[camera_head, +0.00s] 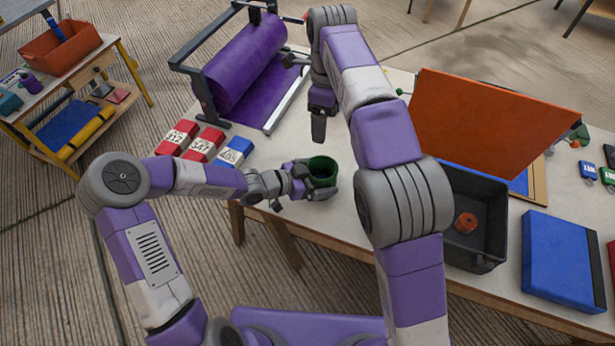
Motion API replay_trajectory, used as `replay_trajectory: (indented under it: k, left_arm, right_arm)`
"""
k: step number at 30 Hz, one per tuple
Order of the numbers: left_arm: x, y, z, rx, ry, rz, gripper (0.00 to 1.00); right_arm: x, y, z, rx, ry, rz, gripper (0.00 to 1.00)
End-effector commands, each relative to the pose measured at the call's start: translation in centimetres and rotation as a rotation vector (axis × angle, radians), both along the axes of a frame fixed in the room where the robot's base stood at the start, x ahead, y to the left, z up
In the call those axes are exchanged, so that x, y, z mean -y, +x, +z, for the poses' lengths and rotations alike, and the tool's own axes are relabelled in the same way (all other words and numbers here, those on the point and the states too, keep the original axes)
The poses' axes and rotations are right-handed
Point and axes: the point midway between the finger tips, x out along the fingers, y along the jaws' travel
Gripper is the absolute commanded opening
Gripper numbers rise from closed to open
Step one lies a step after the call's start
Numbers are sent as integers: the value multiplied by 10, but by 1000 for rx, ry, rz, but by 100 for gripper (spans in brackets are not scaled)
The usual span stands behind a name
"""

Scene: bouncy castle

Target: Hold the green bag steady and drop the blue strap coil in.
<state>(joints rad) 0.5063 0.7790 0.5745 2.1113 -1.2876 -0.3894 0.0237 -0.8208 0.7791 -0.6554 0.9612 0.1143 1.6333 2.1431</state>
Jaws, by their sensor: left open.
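The green bag (321,167) stands upright near the table's front edge, a small dark green round container with an open top. My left gripper (318,184) comes in from the left at the bag, with its open fingers close against the bag's near side. I cannot tell whether they touch it. My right gripper (318,126) points down over the table, above and behind the bag. Its fingertips are seen edge-on, and I cannot tell whether it holds anything. I cannot make out a blue strap coil; it may be hidden behind my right arm.
Red and blue numbered packs (205,144) lie left of the bag. A purple roll on a stand (247,60) is behind. Right are a black bin (488,252) holding an orange roll, an orange panel (480,120) and a blue case (562,260). A side cart (60,90) stands far left.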

Motion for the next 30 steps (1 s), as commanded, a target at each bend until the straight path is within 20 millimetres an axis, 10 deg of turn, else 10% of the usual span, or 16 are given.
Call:
replay_trajectory:
  k: [15,30]
  left_arm:
    - [-77,-42,36,1,3,4,100]
    - [-92,-52,44,-1,0,0,100]
  right_arm:
    - [0,0,0,0,0,0,80]
    - [0,0,0,0,0,0,80]
